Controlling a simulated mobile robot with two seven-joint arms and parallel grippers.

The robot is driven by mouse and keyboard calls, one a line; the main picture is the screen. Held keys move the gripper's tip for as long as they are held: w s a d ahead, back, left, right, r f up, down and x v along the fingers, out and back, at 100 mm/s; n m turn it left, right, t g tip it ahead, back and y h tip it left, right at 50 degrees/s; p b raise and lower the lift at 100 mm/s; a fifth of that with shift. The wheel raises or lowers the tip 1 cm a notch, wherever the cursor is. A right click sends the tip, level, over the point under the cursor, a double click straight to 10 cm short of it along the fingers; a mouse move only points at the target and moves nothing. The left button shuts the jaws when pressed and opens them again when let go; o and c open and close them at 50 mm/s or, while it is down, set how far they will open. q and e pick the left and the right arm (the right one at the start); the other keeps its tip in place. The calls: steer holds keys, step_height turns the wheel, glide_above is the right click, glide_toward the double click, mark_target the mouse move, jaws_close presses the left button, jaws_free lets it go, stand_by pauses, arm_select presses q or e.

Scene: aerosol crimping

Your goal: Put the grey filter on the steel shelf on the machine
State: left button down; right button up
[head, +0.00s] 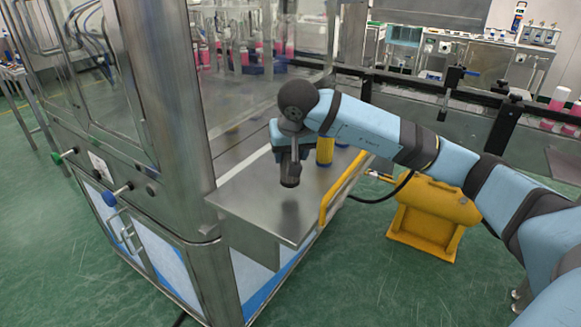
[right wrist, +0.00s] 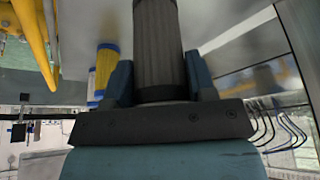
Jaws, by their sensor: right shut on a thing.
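The grey filter (right wrist: 158,45) is a dark ribbed cylinder, held between the two blue fingers of my right gripper (right wrist: 160,78) in the right wrist view. In the head view my right gripper (head: 287,143) is over the steel shelf (head: 262,218) on the machine. The grey filter (head: 290,174) hangs below it, roughly upright, with a soft dark patch on the shelf under it. It looks a little above the shelf; its exact clearance is hard to tell. My left gripper is not in view.
A yellow and blue filter (head: 325,151) stands on the shelf just behind my right gripper. A yellow handrail (head: 338,190) edges the shelf's right side. The machine's steel post (head: 178,100) rises at left. A yellow case (head: 432,215) sits on the floor. The shelf's front part is clear.

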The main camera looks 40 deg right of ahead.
steer(key=shift+f, duration=1.85)
steer(key=shift+f+b, duration=0.2)
steer(key=shift+b, duration=0.15)
steer(key=o, duration=0.9)
steer(key=shift+o, duration=0.2)
steer(key=shift+r, duration=0.15)
